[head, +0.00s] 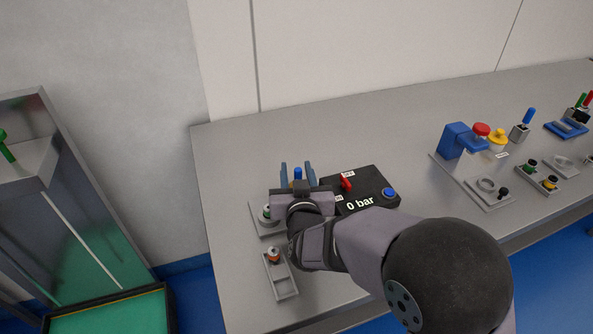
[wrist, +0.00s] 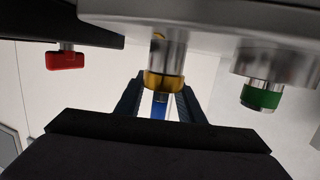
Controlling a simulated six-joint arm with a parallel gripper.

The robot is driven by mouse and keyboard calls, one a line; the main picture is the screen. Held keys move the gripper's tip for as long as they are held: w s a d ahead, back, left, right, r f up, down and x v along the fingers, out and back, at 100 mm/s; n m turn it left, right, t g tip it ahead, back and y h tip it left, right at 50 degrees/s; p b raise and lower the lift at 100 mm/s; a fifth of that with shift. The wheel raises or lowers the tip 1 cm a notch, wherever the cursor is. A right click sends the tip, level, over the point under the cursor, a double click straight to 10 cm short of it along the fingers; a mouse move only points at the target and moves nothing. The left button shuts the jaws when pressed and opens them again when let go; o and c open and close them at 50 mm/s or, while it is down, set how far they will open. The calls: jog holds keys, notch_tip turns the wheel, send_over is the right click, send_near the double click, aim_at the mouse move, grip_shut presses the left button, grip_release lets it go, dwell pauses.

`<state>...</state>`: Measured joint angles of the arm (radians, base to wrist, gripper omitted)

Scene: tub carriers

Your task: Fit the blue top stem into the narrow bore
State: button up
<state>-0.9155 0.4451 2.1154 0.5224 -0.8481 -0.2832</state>
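My gripper (head: 297,170) is at the near left of the table, its two fingers standing apart on either side of the blue top stem (head: 297,174). In the wrist view, which is upside down, the blue stem (wrist: 158,111) lines up with the yellow-ringed metal post (wrist: 165,80), with a short silver part showing between them. The stem appears to stand in that post; how deep is hidden. My gripper's fingers (wrist: 158,95) show gaps beside the blue part. A green-ringed post (wrist: 262,94) stands beside it on the same grey plate (head: 255,218). Which bore is narrower I cannot tell.
A black box (head: 375,178) reading "0 bar", with a red handle (head: 346,182) and blue knob (head: 389,193), stands close to the right. A small grey tray (head: 288,287) with an orange-topped piece (head: 273,255) lies nearer. The table's middle is clear.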

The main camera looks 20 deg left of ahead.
jog(key=shift+s, duration=0.1)
jog(key=shift+b+v, duration=0.4)
jog(key=shift+v, duration=3.25)
jog(key=shift+r, duration=0.1)
